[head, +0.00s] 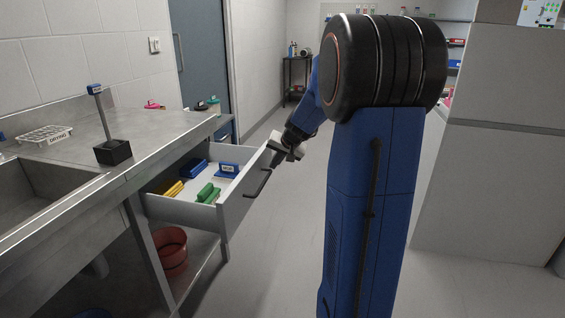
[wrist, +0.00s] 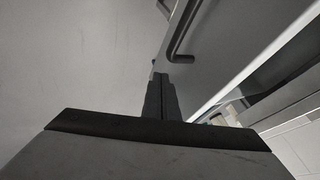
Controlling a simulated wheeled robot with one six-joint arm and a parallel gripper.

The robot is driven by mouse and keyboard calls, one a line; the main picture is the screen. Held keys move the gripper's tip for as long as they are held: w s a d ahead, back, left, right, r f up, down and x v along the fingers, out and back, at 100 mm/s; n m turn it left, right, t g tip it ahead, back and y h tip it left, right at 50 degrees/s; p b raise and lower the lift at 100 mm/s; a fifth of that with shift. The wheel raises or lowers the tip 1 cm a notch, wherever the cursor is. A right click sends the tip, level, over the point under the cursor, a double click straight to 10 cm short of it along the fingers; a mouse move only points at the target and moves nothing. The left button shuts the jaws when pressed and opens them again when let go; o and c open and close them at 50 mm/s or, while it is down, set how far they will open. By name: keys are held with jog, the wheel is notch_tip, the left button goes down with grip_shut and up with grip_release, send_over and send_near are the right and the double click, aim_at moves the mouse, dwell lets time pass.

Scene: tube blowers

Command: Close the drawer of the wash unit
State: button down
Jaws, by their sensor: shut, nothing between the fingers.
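The drawer (head: 232,208) of the wash unit (head: 150,141) stands pulled out, with its inside open to view. Blue, green and yellow blocks lie in it. A dark bar handle (head: 258,184) is on its front panel. My gripper (head: 274,161) is at the outer side of the front panel, near its upper far end, partly hidden by my arm. In the wrist view the shut fingers (wrist: 160,80) point at the grey front panel (wrist: 215,55), close to the handle (wrist: 180,45). I cannot tell whether they touch the panel.
A sink (head: 40,190), a white rack (head: 45,136) and a small black stand (head: 113,152) are on the steel counter. A red bucket (head: 171,250) is on the shelf below the drawer. The floor right of the drawer is clear up to my body. A dark trolley (head: 297,75) stands far back.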

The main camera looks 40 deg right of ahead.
jog(key=shift+w+a, duration=0.4)
jog(key=shift+w, duration=0.1)
jog(key=shift+w+a, duration=0.1)
jog(key=w+a, duration=0.4)
jog(key=w, duration=0.2)
jog(key=w+a, duration=0.5)
jog(key=w, duration=0.1)
jog(key=w+a, duration=0.5)
jog(key=w, duration=0.1)
jog(key=shift+s+r, duration=0.1)
